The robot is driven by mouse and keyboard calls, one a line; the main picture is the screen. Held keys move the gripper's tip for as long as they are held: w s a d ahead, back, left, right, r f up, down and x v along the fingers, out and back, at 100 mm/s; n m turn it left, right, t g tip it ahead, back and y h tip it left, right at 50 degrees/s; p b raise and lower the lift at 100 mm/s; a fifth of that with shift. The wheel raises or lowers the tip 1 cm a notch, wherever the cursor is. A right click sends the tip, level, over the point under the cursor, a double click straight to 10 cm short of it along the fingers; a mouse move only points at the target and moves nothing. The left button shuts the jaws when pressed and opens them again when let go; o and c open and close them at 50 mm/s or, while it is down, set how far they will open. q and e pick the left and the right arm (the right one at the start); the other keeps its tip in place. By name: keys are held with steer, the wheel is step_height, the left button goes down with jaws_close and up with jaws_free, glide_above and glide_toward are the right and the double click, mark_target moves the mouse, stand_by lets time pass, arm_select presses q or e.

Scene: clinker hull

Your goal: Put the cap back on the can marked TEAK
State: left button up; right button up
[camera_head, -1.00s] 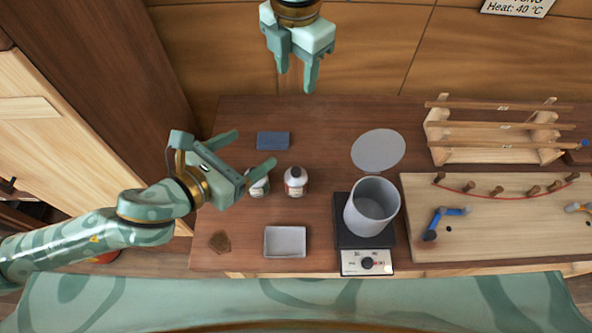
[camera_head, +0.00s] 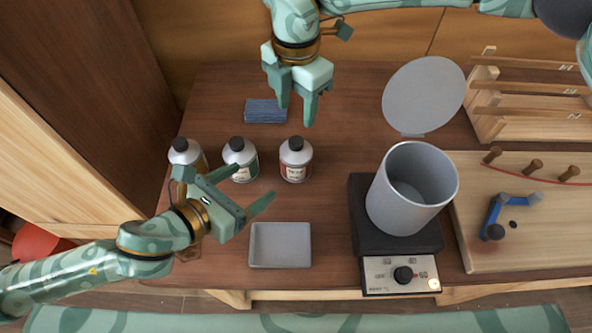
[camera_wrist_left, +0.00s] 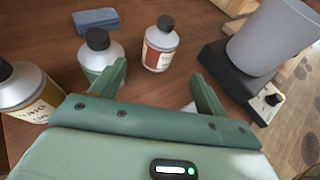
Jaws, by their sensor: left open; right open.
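Three grey cans with black caps stand upright in a row: a left can with a yellowish label (camera_head: 200,156), a middle can with a green label (camera_head: 247,166) and a right can with a red label (camera_head: 295,170). The lettering is too small to tell surely which is TEAK. A black cap (camera_head: 296,143) sits on the red-labelled can; I see no loose cap. My left gripper (camera_head: 248,187) is open and empty, just in front of the middle and right cans. They also show beyond its fingers in the left wrist view (camera_wrist_left: 160,70). My right gripper (camera_head: 297,112) is open and empty, behind the red-labelled can.
A grey tray (camera_head: 280,262) lies in front of the cans, a blue cloth (camera_head: 265,111) behind them. To the right, a grey pot (camera_head: 400,205) stands on a black hotplate (camera_head: 402,284), with a round grey disc (camera_head: 424,95) behind. A wooden board (camera_head: 545,235) and rack lie further right.

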mark_target(297, 156)
steer(key=shift+f, duration=0.4)
steer(key=shift+s+r, duration=0.2)
steer(key=shift+r, duration=0.05)
steer(key=shift+w, duration=0.1)
arm_select(q)
steer(key=x, duration=1.6)
steer(key=shift+d+f, duration=0.15)
steer(key=shift+f, duration=0.05)
